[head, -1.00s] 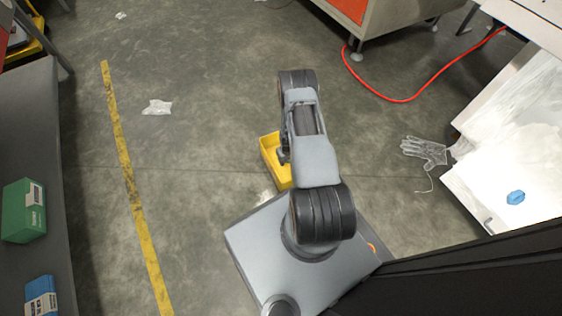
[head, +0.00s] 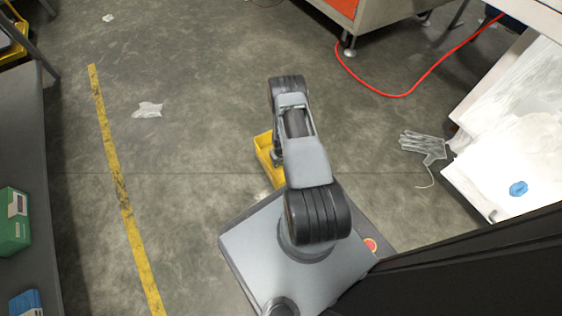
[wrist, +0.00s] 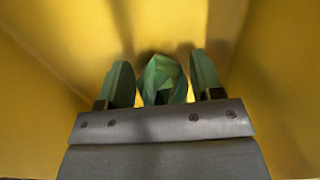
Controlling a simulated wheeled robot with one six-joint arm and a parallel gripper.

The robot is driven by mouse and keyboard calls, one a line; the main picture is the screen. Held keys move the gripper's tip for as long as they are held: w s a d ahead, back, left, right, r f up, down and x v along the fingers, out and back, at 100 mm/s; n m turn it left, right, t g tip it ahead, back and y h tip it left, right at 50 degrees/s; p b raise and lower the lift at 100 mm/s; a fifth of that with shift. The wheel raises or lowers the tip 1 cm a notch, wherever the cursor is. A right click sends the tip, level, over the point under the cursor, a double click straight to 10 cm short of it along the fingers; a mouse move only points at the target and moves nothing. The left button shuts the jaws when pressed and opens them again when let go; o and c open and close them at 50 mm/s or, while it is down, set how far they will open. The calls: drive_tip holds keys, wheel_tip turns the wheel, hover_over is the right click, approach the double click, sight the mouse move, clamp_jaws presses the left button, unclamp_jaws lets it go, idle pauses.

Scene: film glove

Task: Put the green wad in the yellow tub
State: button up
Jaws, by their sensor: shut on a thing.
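The green wad (wrist: 163,80) shows in the wrist view between the two fingers of my gripper (wrist: 164,85), which is shut on it. Yellow walls and floor of the yellow tub (wrist: 50,120) surround the gripper in that view. I cannot tell whether the wad touches the tub's floor. In the head view the yellow tub (head: 264,152) stands on the floor, partly hidden behind my arm. The wad and the fingertips are hidden there.
A clear glove (head: 422,145) lies on the floor at right, by white sheeting (head: 510,150) with a blue wad (head: 518,188). A red hose (head: 400,94) runs at the upper right. A scrap of film (head: 148,110) lies left of centre. A green box (head: 14,222) sits at left.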

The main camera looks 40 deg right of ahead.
drive_tip(key=o, duration=0.9)
drive_tip(key=shift+f, duration=0.1)
wheel_tip(320, 180, up, 12)
drive_tip(key=p, duration=0.5)
drive_tip(key=w+a+r+t, duration=0.1)
drive_tip(key=w+a+r, duration=0.15)
drive_tip(key=r, duration=1.05)
drive_tip(key=w+a+r, duration=0.2)
drive_tip(key=a+r, duration=0.2)
drive_tip(key=r, duration=0.8)
drive_tip(key=shift+n+t, duration=0.7)
drive_tip(key=shift+t, duration=0.1)
drive_tip(key=shift+s+a+r, duration=1.8)
drive_tip(key=shift+s+r, duration=0.85)
drive_tip(key=shift+r, duration=0.6)
drive_tip(key=shift+s+a+r, duration=1.75)
drive_tip(key=shift+s+r, duration=0.9)
drive_tip(key=shift+r, duration=0.65)
drive_tip(key=shift+s+a+r, duration=1.8)
drive_tip(key=shift+s+r, duration=0.85)
drive_tip(key=shift+r, duration=0.6)
